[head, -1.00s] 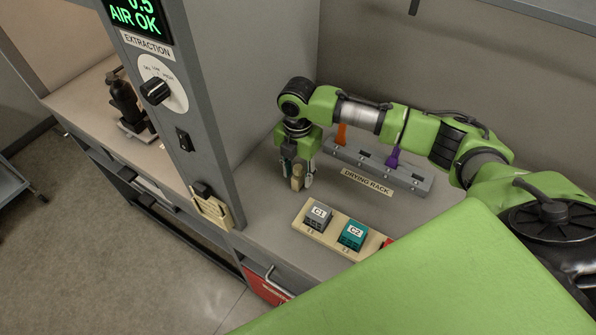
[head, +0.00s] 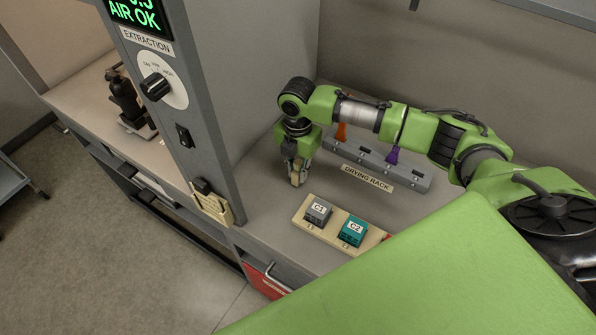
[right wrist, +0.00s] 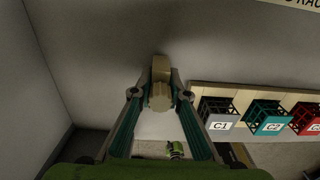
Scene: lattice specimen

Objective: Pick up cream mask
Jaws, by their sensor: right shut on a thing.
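The cream mask (head: 296,179) is a small cream, block-like piece on the grey counter, left of the drying rack. In the right wrist view the mask (right wrist: 161,71) shows between my fingertips, with a rounded part toward the camera. My right gripper (head: 298,174) points down and is shut on it. The fingers hide part of its sides, and I cannot tell whether it touches the counter. My left gripper is not in view.
A cream tray (head: 330,233) with a grey C1 block (head: 318,210) and a teal C2 block (head: 353,231) lies in front. The drying rack (head: 410,178) holds orange and purple pieces. A grey extraction pillar (head: 205,120) stands at left.

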